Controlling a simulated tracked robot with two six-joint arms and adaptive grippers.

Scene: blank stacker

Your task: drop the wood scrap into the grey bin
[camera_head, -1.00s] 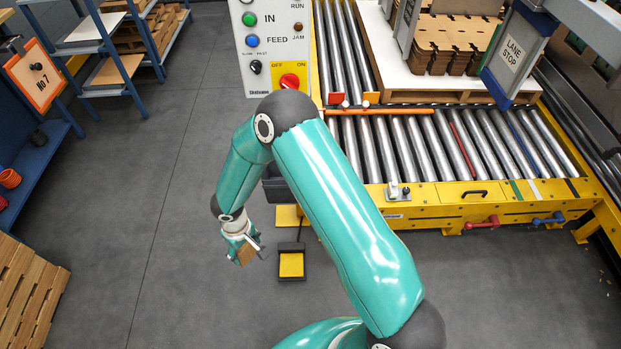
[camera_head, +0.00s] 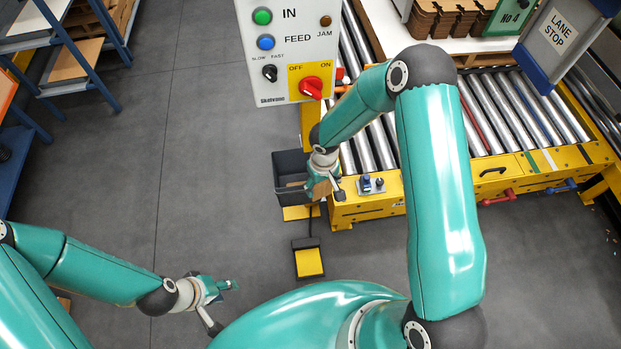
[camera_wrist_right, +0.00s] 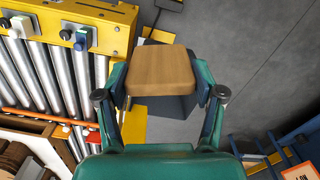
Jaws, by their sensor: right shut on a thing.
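The wood scrap (camera_head: 320,188) is a light brown block held by my right gripper (camera_head: 326,192). In the right wrist view the wood scrap (camera_wrist_right: 160,72) sits between the two fingers of my right gripper (camera_wrist_right: 160,88). The grey bin (camera_head: 288,167) is a dark open box on the floor beside the yellow conveyor frame. My right gripper is in front of the bin's right side in the head view. In the wrist view the bin (camera_wrist_right: 178,107) shows behind the scrap, partly hidden. My left gripper (camera_head: 224,304) is at the lower left, fingers apart and empty.
The control panel (camera_head: 285,55) stands just behind the bin. The roller conveyor (camera_head: 375,145) with its yellow frame is to the right. A yellow foot pedal (camera_head: 309,262) lies on the floor in front. The floor at left is clear up to the blue shelves (camera_head: 75,40).

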